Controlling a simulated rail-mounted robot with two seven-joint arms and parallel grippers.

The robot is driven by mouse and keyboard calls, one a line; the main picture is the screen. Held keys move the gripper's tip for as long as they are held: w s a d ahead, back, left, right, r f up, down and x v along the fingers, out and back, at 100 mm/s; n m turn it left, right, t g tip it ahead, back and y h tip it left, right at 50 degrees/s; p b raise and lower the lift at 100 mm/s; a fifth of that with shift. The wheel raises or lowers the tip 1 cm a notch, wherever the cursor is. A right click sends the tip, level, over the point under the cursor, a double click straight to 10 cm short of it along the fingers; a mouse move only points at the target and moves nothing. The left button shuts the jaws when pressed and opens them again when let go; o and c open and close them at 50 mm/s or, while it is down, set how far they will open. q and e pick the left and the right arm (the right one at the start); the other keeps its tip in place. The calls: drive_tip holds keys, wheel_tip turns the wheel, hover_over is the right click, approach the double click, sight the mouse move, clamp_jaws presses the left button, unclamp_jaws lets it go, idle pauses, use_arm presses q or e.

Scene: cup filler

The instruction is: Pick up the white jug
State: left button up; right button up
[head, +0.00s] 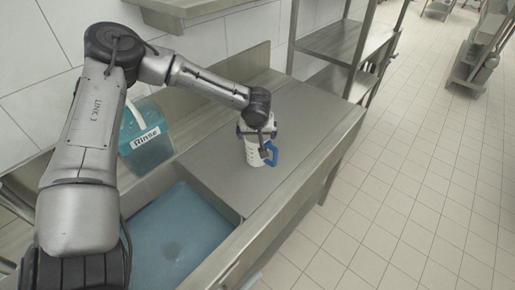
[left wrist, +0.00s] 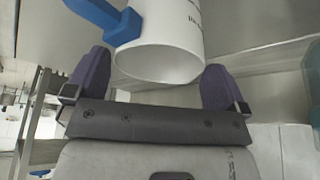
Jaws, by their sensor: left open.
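The white jug (head: 252,152) stands upright on the steel counter, with its blue handle (head: 271,153) facing right in the head view. My left gripper (head: 256,131) is at the jug's upper part and hides some of it. In the left wrist view the jug (left wrist: 165,45) lies between the two open fingers (left wrist: 148,85), with its rim towards the palm. The blue handle (left wrist: 100,15) is beside the left finger there. Gaps show between the fingers and the jug's wall near the rim. My right gripper is not in view.
A sink with blue water (head: 175,240) lies in front of the counter (head: 215,165). A teal bin labelled "Rinse" (head: 146,150) stands behind the sink, left of the jug. Steel shelving (head: 335,45) rises beyond the counter. Open tiled floor is at right.

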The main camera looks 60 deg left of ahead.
use_arm(q)
drive_tip(key=shift+b+x, duration=0.3)
drive_tip(key=shift+x, duration=1.7)
drive_tip(key=shift+s+d, duration=0.1)
drive_tip(key=shift+d, duration=0.1)
drive_tip(key=shift+c, duration=0.4)
drive_tip(key=c, duration=0.6)
